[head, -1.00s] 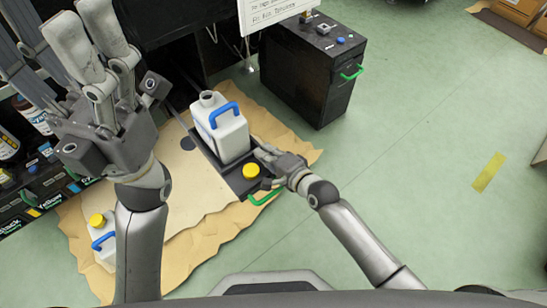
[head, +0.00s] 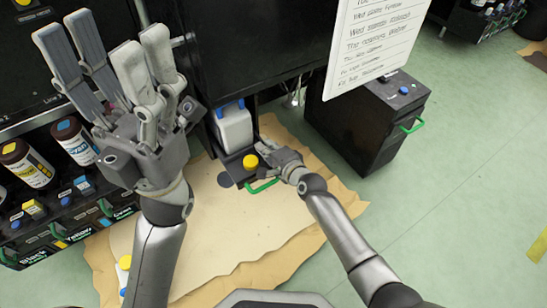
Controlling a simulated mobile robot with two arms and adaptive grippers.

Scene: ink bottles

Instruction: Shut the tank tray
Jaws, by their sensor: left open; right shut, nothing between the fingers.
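The tank tray (head: 233,167) is a black tray with a green handle (head: 262,187) at its front. It sits low under the black machine (head: 240,50), with its front end still sticking out. On it stands a white tank (head: 234,128) with a blue handle, its top partly hidden by the machine's lower edge. A yellow cap (head: 250,161) lies on the tray's front part. My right gripper (head: 268,156) is shut and empty, at the tray's front right beside the yellow cap; contact is unclear. My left gripper (head: 107,45) is open, raised and empty, left of the tray.
A black cabinet (head: 375,125) with a green handle stands at the right. A shelf with ink bottles (head: 28,165) is at the left. Brown paper (head: 235,235) covers the floor below the tray. A second white tank with a yellow cap (head: 125,262) is partly hidden behind my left arm.

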